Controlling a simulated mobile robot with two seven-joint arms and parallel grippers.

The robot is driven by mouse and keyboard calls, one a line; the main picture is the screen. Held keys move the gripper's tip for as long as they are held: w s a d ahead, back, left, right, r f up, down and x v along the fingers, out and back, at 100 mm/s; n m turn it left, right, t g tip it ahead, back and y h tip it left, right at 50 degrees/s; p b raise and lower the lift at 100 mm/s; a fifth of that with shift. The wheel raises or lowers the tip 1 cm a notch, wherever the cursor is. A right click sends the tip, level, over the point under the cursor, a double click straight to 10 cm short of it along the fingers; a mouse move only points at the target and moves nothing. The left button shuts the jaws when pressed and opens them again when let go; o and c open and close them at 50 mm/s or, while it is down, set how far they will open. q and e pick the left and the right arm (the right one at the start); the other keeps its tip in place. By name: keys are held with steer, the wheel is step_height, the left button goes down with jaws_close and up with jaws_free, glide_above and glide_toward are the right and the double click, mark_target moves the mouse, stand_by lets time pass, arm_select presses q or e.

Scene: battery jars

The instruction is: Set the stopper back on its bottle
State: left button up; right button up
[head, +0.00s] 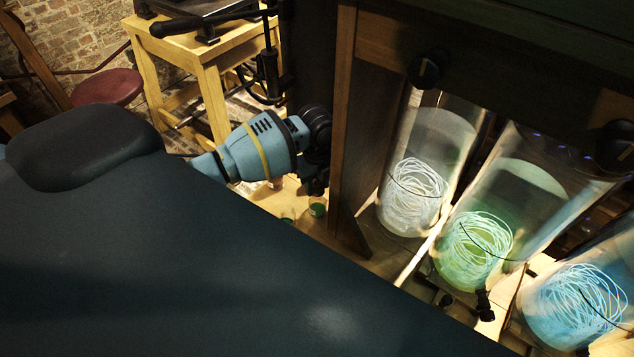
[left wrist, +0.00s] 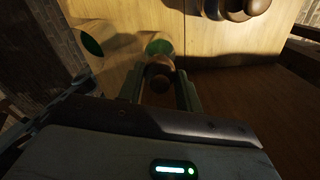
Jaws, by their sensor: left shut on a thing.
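My left gripper (left wrist: 160,82) is shut on a brown rounded stopper (left wrist: 158,70), which sits between its two fingers in the left wrist view. Just beyond the stopper is a round green shape (left wrist: 158,47), which looks like a bottle; the stopper partly overlaps it, and I cannot tell whether they touch. In the head view my left gripper (head: 316,182) is dark and points down beside the wooden cabinet post. A small green bottle-like thing (head: 317,210) stands just below it. The stopper is hidden there. My right gripper is not in view.
A second green round shape (left wrist: 91,41) lies to the left on the pale wooden surface (left wrist: 215,48). Brown rounded things (left wrist: 240,9) are at the top. In the head view, large glass jars (head: 470,240) with glowing coils stand right of the wooden post (head: 345,130).

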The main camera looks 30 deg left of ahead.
mark_target(318, 182)
arm_select(q)
steer(key=shift+f, duration=0.1)
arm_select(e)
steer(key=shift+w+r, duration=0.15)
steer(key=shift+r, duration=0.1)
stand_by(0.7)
arm_select(q)
steer(key=shift+r+p, duration=0.4)
steer(key=shift+r, duration=0.4)
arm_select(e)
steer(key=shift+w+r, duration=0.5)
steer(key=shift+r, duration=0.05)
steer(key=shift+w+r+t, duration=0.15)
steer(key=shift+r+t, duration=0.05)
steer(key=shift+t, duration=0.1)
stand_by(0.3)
arm_select(q)
steer(key=shift+r, duration=0.8)
stand_by(0.3)
stand_by(0.7)
steer(key=o, duration=0.7)
steer(key=shift+o, duration=0.2)
step_height(318, 182, up, 11)
stand_by(0.8)
stand_by(0.7)
